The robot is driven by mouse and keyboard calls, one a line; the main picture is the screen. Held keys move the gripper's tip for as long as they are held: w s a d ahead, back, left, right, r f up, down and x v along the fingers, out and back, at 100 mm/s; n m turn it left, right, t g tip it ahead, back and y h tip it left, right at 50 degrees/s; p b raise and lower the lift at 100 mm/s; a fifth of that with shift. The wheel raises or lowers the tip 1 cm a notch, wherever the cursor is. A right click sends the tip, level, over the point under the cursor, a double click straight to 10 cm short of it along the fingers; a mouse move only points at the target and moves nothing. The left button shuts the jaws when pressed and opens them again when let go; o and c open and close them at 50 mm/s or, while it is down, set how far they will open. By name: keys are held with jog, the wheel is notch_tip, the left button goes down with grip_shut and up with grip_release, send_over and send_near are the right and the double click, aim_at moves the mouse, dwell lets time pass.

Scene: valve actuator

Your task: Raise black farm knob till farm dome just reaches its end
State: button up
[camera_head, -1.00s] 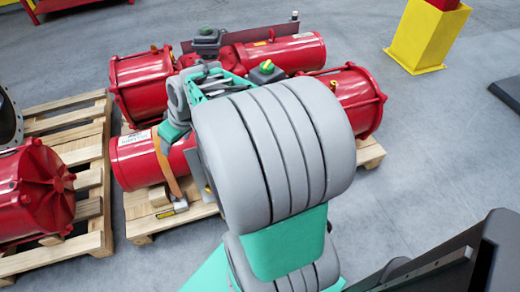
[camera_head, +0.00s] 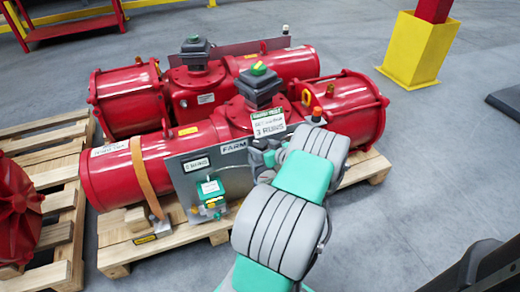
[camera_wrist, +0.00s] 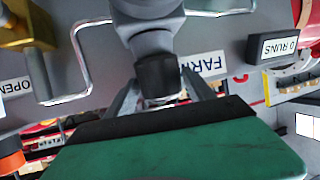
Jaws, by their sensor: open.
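A grey panel (camera_head: 236,184) with a FARM label (camera_head: 234,146) is on the front of the near red actuator (camera_head: 110,176). In the wrist view, a black knob (camera_wrist: 158,76) on the end of a grey stem sits beside the upside-down FARM label (camera_wrist: 204,66). My gripper (camera_wrist: 158,98) is open, with one finger on each side of the knob; I cannot tell whether they touch it. In the head view, my gripper is mostly hidden by my arm. A yellow-green dome (camera_head: 259,68) tops the dark box on the near actuator; its exact turn is too small to tell.
A sign (camera_head: 268,122) reading "3 RUNS" stands under the dome's box. A green box (camera_head: 210,188) with small fittings is at the panel's left. A second red actuator (camera_head: 128,98) lies behind. A wooden pallet (camera_head: 118,252) carries both. A yellow post base (camera_head: 413,50) stands at right.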

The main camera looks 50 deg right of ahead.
jog(key=shift+w+d+f, duration=0.15)
jog(key=shift+w+f, duration=0.05)
jog(key=shift+w, duration=0.3)
jog(key=c, duration=1.1)
jog(key=shift+r+m+h+p, duration=0.2)
jog(key=shift+m+h+p, duration=0.2)
jog(key=shift+m, duration=0.1)
jog(key=shift+f+m+g+h+p, duration=0.15)
jog(key=shift+m+g+h+p, duration=0.15)
jog(key=shift+m+g+h, duration=0.5)
jog(key=shift+t, duration=0.3)
